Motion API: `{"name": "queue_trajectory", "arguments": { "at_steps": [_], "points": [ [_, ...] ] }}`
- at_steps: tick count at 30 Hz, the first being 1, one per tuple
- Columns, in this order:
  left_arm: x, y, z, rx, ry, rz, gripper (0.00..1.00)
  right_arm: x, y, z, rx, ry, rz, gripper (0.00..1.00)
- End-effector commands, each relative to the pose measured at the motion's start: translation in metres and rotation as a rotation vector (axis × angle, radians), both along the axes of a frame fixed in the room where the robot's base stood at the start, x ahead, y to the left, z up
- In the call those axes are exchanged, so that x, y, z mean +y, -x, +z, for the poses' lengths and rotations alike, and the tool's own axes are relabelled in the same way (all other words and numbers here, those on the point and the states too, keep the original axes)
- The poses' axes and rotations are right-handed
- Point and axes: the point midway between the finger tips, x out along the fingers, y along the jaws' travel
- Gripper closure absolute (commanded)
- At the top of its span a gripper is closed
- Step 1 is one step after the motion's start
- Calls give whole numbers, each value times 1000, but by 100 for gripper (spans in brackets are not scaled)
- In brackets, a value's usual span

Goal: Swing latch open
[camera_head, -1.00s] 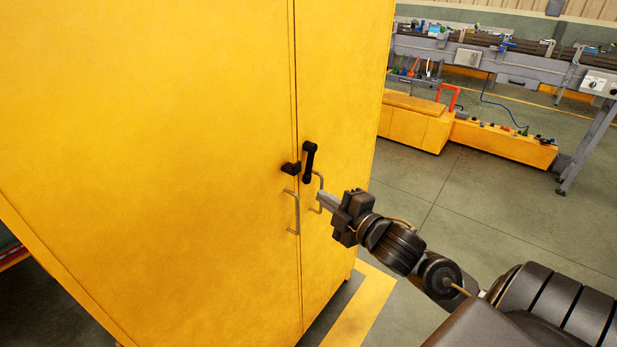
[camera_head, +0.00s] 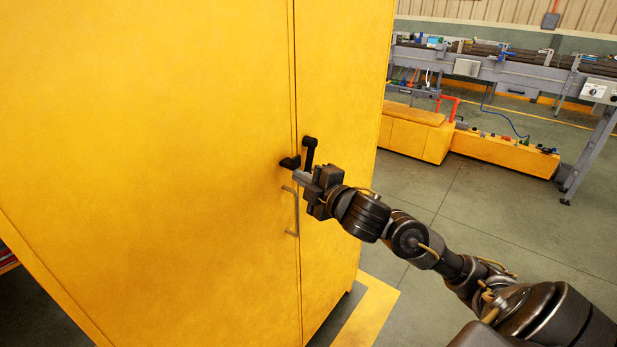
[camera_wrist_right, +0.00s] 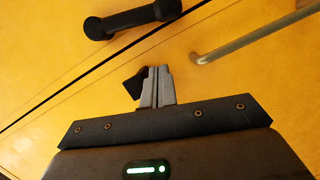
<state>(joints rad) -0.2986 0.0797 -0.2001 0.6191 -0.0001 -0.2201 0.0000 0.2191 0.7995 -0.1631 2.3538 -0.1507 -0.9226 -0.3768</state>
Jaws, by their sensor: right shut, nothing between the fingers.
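The black latch (camera_head: 310,149) stands close to upright beside the seam between the two yellow cabinet doors. Its lower end is hidden behind my right gripper. A black catch (camera_head: 290,162) sits just left of it at the seam. My right gripper (camera_head: 299,176) is shut and empty, its fingertips just below the catch and by the latch's lower end. In the right wrist view a black bar (camera_wrist_right: 132,18) lies across the top, and the shut fingertips (camera_wrist_right: 155,75) have a small black piece (camera_wrist_right: 133,85) close at their left. I cannot tell whether they touch. My left gripper is out of view.
A metal door handle (camera_head: 296,212) is on the left door, just below the gripper; a metal handle (camera_wrist_right: 250,33) also shows in the right wrist view. The yellow cabinet (camera_head: 150,160) fills the left. Low yellow boxes (camera_head: 415,137) and a conveyor stand far right, with open floor between.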

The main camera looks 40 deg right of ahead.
Motion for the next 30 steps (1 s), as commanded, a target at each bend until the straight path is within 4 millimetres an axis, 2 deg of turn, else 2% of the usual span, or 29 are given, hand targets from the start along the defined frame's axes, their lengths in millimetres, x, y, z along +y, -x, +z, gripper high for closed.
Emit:
{"name": "queue_trajectory", "arguments": {
  "at_steps": [2,6,11,23,26,30],
  "points": [
    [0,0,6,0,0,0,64,2,-15,2,0,-4,0,100],
    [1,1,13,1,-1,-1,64,-20,-19,-6,5,3,-1,100],
    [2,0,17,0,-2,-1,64,-32,-23,-10,3,2,0,100],
    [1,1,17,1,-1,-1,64,-35,-24,-11,0,1,1,100],
    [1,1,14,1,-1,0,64,-37,-24,-13,-3,9,1,100],
    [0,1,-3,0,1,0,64,-43,-26,-21,-19,63,0,100]
  ]
}}
